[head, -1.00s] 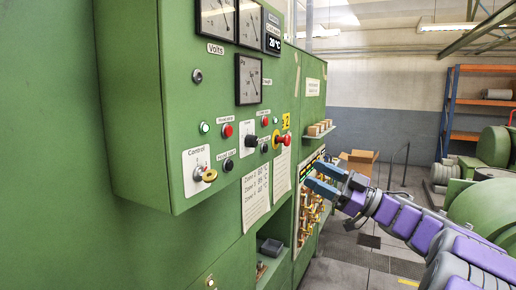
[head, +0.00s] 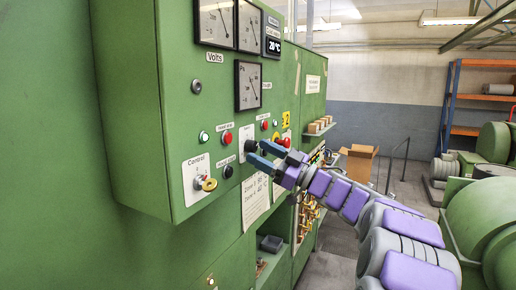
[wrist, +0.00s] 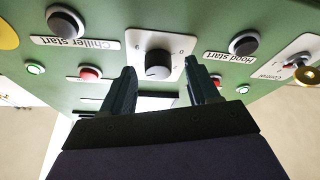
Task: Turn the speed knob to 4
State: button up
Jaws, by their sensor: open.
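The knob (wrist: 158,66) is round and dark, on a white plate (wrist: 137,40) with numbers around it, between the "Chiller start" and "Hood start" buttons. I take it for the speed knob; its name and setting are not readable. My gripper (wrist: 162,72) is open in the wrist view, with one dark finger on each side of the knob. I cannot tell whether they touch it. In the head view my gripper (head: 256,152) has its blue fingers pointing at the panel, partly hiding the knob's plate (head: 244,133).
The green cabinet (head: 130,110) fills the left. A Control switch with a yellow part (head: 208,185) sits lower left of my gripper. A red button (head: 227,138) is close by, and a red knob (head: 285,142) lies just beyond. The floor behind is partly open.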

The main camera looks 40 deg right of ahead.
jog(key=shift+w+d+r, duration=0.2)
jog(key=shift+w+d, duration=0.2)
jog(key=shift+w, duration=0.15)
jog(key=shift+a+r, duration=0.1)
jog(key=shift+a, duration=0.8)
jog(key=c, duration=0.3)
jog(key=shift+w+d, duration=0.1)
jog(key=shift+d, duration=0.3)
jog(key=c, duration=0.5)
jog(key=shift+c, duration=1.1)
jog(key=o, duration=1)
jog(key=shift+s+d, duration=0.1)
jog(key=shift+s, duration=0.15)
jog(key=shift+w, duration=0.15)
